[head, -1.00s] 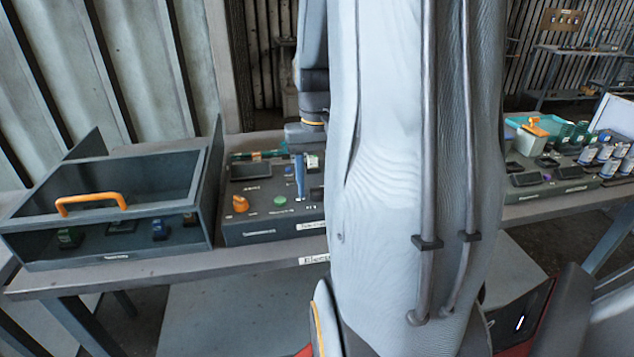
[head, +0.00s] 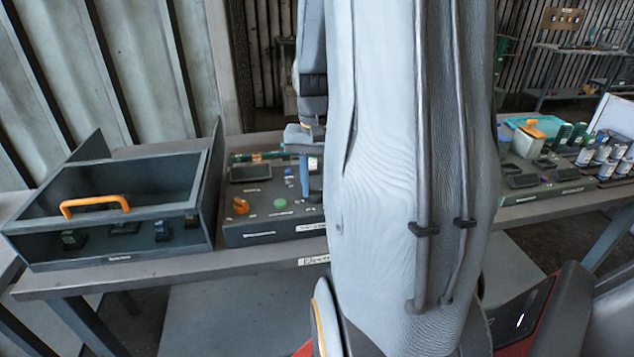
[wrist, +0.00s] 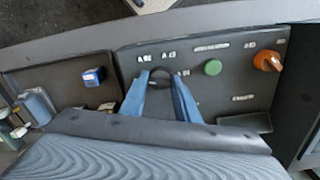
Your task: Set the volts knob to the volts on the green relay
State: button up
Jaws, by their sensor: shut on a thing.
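The control panel (head: 262,228) lies on the bench, with labels too small to read. My gripper (wrist: 160,74) has its blue fingers closed around a small dark knob, mostly hidden, between white labels on the panel in the wrist view. I cannot tell whether it is the volts knob or where it points. In the head view my gripper (head: 303,192) shows only in part beside my arm. A green and dark block (head: 74,238) sits behind the front of the grey box (head: 120,258). It may be the green relay; its print is not readable.
The panel also has an orange knob (wrist: 267,60) and a green button (wrist: 212,67). A blue block (wrist: 93,77) sits in a tray beside the panel. The grey box has an orange handle (head: 95,204). Several cans (head: 605,155) stand at the right.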

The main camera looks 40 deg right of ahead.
aim_at(315, 189)
jog(key=m+p, duration=0.1)
jog(key=m, duration=0.3)
jog(key=shift+r+p, duration=0.1)
jog(key=shift+p, duration=0.2)
jog(key=shift+m+p, duration=0.45)
jog(key=shift+m, duration=1.65)
jog(key=shift+w, duration=0.1)
jog(key=o, duration=1)
jog(key=shift+o, duration=0.2)
jog(key=shift+r+b, duration=0.8)
jog(key=shift+r, duration=3.05)
